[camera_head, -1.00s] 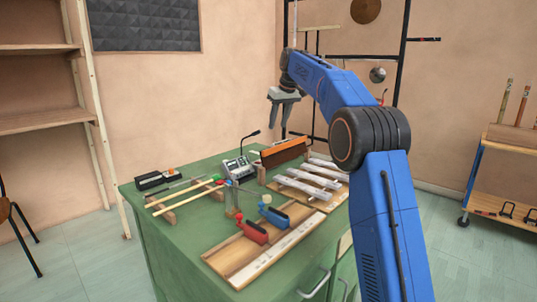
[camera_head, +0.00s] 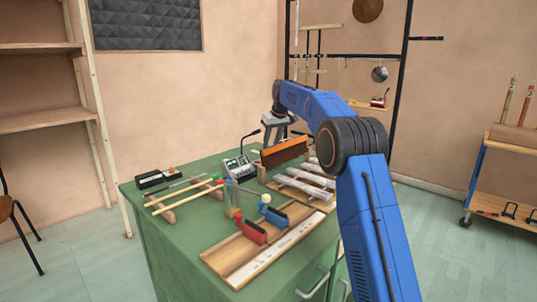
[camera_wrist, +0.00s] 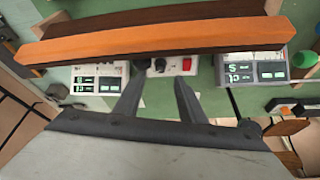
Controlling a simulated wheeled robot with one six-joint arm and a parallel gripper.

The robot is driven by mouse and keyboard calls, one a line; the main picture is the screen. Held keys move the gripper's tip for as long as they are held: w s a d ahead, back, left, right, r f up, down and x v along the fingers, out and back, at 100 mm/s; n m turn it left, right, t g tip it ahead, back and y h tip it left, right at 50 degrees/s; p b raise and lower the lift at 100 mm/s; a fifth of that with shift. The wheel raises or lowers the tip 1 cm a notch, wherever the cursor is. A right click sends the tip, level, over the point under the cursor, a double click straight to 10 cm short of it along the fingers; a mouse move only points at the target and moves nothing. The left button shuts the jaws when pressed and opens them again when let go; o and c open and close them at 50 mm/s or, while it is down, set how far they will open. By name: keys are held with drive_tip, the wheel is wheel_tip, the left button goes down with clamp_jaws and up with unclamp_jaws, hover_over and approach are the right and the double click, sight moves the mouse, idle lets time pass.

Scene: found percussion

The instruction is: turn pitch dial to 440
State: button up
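A grey electronic box (camera_head: 239,168) with a display stands on the green table in the head view. In the wrist view a lit display unit (camera_wrist: 95,84) is at left and another (camera_wrist: 250,72) at right. Between them are a small dark round knob (camera_wrist: 158,66), which may be the pitch dial, and a red switch (camera_wrist: 187,65). The dial's pointer and setting are not readable. My gripper (camera_head: 272,141) is above the table behind the box. In the wrist view my gripper (camera_wrist: 157,75) is open and empty, its fingertips apart on either side of the knob area.
A long orange-brown wooden bar (camera_wrist: 160,38) crosses the wrist view close to my fingers; it shows in the head view (camera_head: 284,151) beside the grey box. A gooseneck microphone (camera_head: 250,138), white bars (camera_head: 300,188), and red and blue clamps (camera_head: 252,231) crowd the table.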

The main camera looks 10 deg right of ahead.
drive_tip(key=shift+x, duration=3.1)
drive_tip(key=shift+c, duration=0.6)
clamp_jaws()
